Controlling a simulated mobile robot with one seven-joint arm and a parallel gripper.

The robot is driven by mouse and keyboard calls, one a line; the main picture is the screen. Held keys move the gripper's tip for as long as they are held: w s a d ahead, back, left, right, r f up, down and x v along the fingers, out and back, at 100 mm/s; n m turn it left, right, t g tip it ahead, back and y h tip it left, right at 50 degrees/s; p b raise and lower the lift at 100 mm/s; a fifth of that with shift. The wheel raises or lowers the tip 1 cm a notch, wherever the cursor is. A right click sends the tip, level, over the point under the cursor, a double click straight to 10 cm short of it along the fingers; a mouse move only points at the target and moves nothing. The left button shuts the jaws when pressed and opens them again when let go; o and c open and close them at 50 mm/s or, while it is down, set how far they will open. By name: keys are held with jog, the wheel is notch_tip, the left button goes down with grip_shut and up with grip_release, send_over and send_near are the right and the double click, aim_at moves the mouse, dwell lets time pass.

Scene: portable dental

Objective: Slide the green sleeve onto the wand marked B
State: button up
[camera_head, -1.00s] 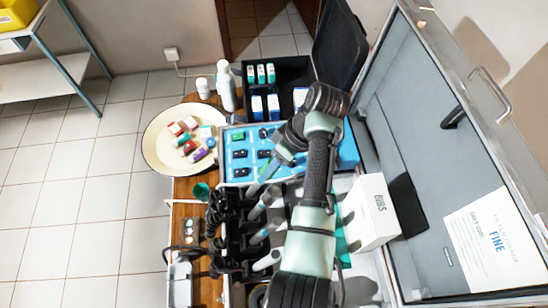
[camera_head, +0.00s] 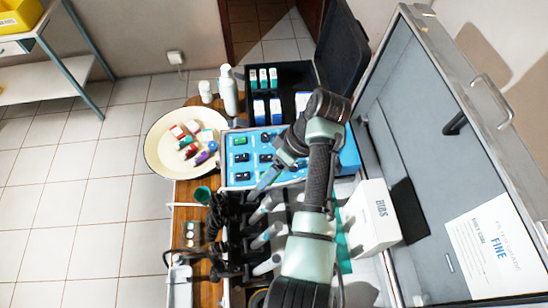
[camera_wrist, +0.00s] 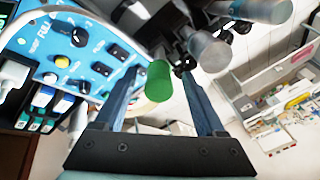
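In the wrist view a bright green cylinder, the green sleeve (camera_wrist: 159,81), shows between the fingers of my gripper (camera_wrist: 162,75). The fingers stand apart, with a visible gap on each side of the sleeve. Several pale wands (camera_head: 268,236) lie in a row of black holders below the blue panel. A clear-tipped wand (camera_wrist: 208,50) shows up and right of the sleeve in the wrist view. I cannot read a letter B on any wand. In the head view my gripper (camera_head: 262,185) is over the panel's lower edge, partly hidden by my arm.
The blue panel (camera_head: 240,172) has black knobs. A cream dish (camera_head: 154,158) holds small coloured items. A white box (camera_head: 370,218) and the open case lid (camera_head: 425,150) are to the right.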

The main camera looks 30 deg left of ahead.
jog(key=shift+w+d+r, duration=0.15)
jog(key=shift+w+r, duration=0.05)
jog(key=shift+r, duration=0.25)
jog(key=p+v, duration=0.2)
jog(key=v, duration=1)
jog(key=shift+p, duration=0.35)
jog(key=shift+s, duration=0.15)
jog(key=w+a+r+m+t+y+b, duration=0.2)
jog(key=w+a+r+m+t, duration=0.2)
jog(key=w+r+t, duration=0.55)
jog(key=w+d+r+m+t+b, duration=0.25)
jog(key=r+t, duration=0.35)
jog(key=r, duration=0.7)
jog(key=s+d+r+m+t+h, duration=0.1)
jog(key=s+d+r+m+t, duration=0.2)
jog(key=r, duration=0.5)
jog(key=s+d+r+m+t, duration=0.2)
jog(key=s+d+r+t, duration=0.15)
jog(key=r+t, duration=0.35)
jog(key=s+d+r+m+t+h+b, duration=0.1)
jog(key=s+d+r+m+t+h, duration=0.3)
jog(key=s+d+r, duration=0.3)
jog(key=s+r, duration=0.3)
jog(key=s, duration=0.2)
jog(key=shift+h+b, duration=0.3)
jog(key=shift+h, duration=0.1)
